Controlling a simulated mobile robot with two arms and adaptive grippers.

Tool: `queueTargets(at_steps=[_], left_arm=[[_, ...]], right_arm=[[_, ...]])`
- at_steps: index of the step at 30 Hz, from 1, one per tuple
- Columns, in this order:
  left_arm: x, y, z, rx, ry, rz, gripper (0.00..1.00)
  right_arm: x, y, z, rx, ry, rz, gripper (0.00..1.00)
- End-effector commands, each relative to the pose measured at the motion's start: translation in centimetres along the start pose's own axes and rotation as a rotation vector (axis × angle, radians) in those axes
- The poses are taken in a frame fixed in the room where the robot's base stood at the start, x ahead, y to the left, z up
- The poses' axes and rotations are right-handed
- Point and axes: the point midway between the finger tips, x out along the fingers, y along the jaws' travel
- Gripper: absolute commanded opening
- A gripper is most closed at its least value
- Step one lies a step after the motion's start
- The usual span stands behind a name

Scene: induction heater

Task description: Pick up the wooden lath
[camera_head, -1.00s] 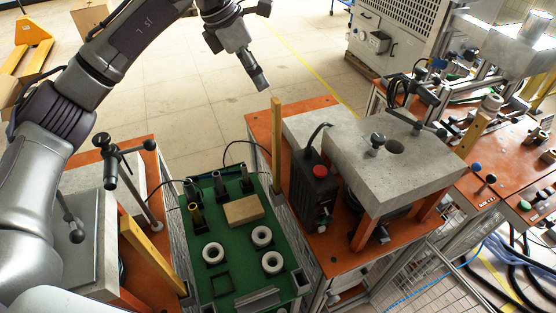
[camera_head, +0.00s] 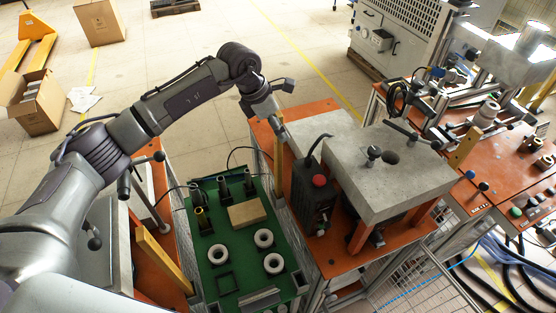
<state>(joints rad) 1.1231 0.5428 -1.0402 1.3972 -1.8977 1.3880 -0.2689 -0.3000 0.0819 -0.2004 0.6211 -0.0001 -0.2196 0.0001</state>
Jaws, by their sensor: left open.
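An upright wooden lath (camera_head: 278,163) stands at the left edge of the orange-topped table, beside the grey block. My left gripper (camera_head: 281,132) points down at the upper part of this lath and overlaps it in the picture. The jaws are small and partly merged with the lath, so contact cannot be told. The left gripper is open. A second wooden lath (camera_head: 162,259) leans at a slant on the left table. A shorter wooden piece (camera_head: 465,146) stands at the right table. My right gripper is not in view.
A green tray (camera_head: 244,287) holds white rings, dark cylinders and a wooden block (camera_head: 247,215). A dark box with a red button (camera_head: 319,181) and a large grey block (camera_head: 400,190) stand right of the lath. A black cable curves near the lath.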

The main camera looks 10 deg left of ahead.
Motion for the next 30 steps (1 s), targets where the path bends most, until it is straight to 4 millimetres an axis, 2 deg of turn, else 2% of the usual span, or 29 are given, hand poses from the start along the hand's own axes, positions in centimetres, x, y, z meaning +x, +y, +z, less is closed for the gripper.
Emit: queueTargets(at_steps=[4, 10, 18, 21, 30], left_arm=[[0.89, 0.01, -0.05, 0.000, 0.001, 0.001, 0.60], [0.98, 0.02, -0.08, 0.001, 0.001, 0.001, 0.59], [0.94, 0.03, -0.07, 0.000, 0.001, 0.001, 0.14], [0.93, 0.03, -0.07, 0.000, 0.001, 0.001, 0.00], [0.88, 0.04, -0.03, 0.000, 0.000, 0.002, 0.00]], right_arm=[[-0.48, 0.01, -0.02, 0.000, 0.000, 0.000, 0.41], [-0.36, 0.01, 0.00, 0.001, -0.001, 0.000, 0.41], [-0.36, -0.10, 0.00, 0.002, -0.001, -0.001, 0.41], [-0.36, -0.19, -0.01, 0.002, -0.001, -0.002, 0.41], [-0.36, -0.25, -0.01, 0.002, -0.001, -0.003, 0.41]])
